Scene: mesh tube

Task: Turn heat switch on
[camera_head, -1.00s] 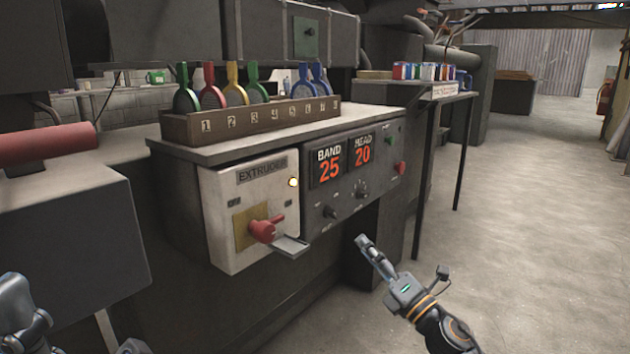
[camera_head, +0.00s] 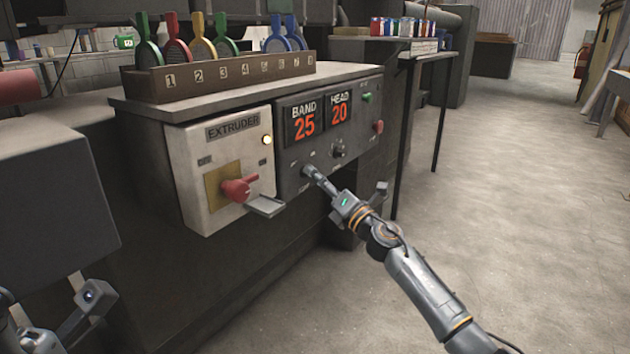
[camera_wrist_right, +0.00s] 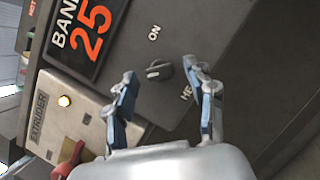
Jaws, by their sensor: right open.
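The heat switch (camera_wrist_right: 159,70) is a small dark knob on the grey control panel (camera_head: 290,184), below the BAND display. In the right wrist view its pale pointer faces left, away from the ON label above it; a label starting "HE" is partly hidden by a finger. My right gripper (camera_head: 309,173) is open, its fingertips on either side of the knob in the picture; I cannot tell whether they touch it. In the head view the fingertips largely cover the knob. Part of my left gripper (camera_head: 90,294) shows at lower left; its opening is unclear.
Left of the panel is the white EXTRUDER box (camera_head: 188,170) with a red rotary handle (camera_head: 238,189) and a lit yellow lamp (camera_head: 266,140). Another knob (camera_head: 338,149) and a red button (camera_head: 378,127) sit to the right. The floor at right is clear.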

